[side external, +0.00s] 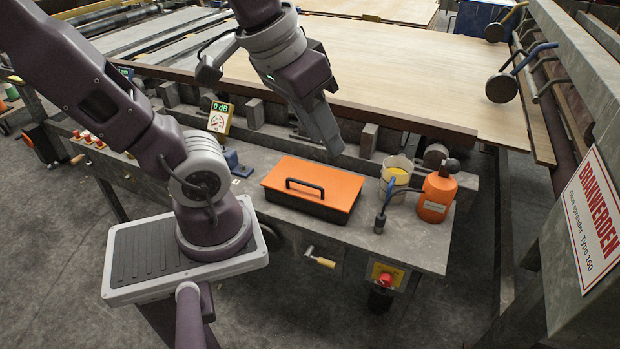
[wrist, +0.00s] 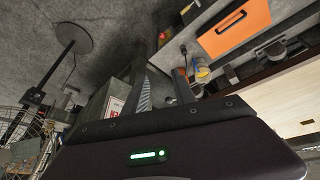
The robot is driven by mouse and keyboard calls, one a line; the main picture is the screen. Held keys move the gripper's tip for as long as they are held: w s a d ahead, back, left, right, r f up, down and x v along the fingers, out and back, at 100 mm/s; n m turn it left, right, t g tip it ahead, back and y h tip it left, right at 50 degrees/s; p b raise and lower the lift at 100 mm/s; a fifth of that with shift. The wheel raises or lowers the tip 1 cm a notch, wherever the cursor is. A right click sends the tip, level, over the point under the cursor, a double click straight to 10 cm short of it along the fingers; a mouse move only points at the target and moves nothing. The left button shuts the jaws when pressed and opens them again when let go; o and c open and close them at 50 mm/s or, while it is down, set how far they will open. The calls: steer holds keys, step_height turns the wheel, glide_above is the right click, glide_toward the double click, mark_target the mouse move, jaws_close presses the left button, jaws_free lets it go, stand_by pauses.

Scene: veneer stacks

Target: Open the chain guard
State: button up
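An orange lid with a black bar handle (side external: 305,188) sits flat and closed on a low dark box on the bench; I take this orange cover (side external: 335,183) to be the chain guard. It also shows in the wrist view (wrist: 252,22), at the upper right. My gripper (side external: 332,148) hangs above and behind the cover, apart from it, pointing down. In the wrist view my gripper's two fingers (wrist: 163,85) stand apart with nothing between them. The inside of the box is hidden.
A cup of yellow stuff (side external: 396,172) and an orange bottle (side external: 437,193) stand right of the cover, with a dark-handled tool (side external: 381,212) in front. A gauge (side external: 219,117) stands left. A large veneer sheet (side external: 400,75) lies behind. A red stop button (side external: 386,278) is on the front.

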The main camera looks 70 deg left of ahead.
steer(key=w+a+f+n+g, duration=0.2)
steer(key=w+a+f+n, duration=0.1)
steer(key=w+a+n, duration=0.55)
steer(key=n+g+h, duration=0.2)
steer(key=n+g, duration=0.2)
steer(key=n, duration=1.2)
glide_above(306, 192)
step_height(306, 192, down, 29)
steer(key=shift+w+f, duration=0.1)
steer(key=shift+f, duration=0.35)
jaws_close()
